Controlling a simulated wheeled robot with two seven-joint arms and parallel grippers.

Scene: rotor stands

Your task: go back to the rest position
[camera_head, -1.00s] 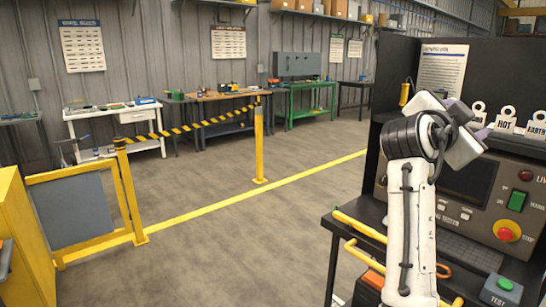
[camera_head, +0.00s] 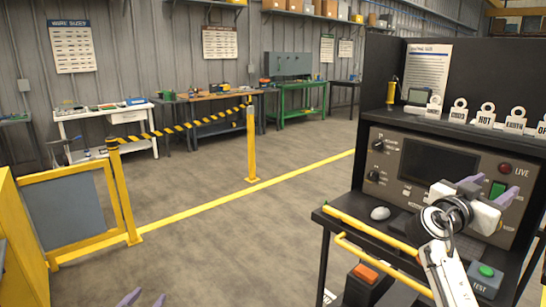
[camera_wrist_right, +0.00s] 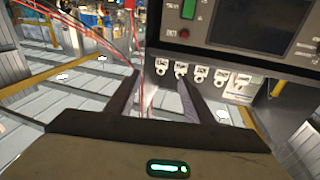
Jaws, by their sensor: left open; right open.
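My right gripper (camera_head: 489,189) is in front of the test console (camera_head: 415,195), near its LIVE lamp and green switch in the head view. Its jaws are apart with nothing between them. In the right wrist view the two dark fingers (camera_wrist_right: 160,95) stand apart and empty, with the console upside down beyond them.
White hanging tags (camera_head: 485,118) stand along the console's top. A yellow barrier (camera_head: 78,215) stands left. The floor (camera_head: 230,245) between is clear.

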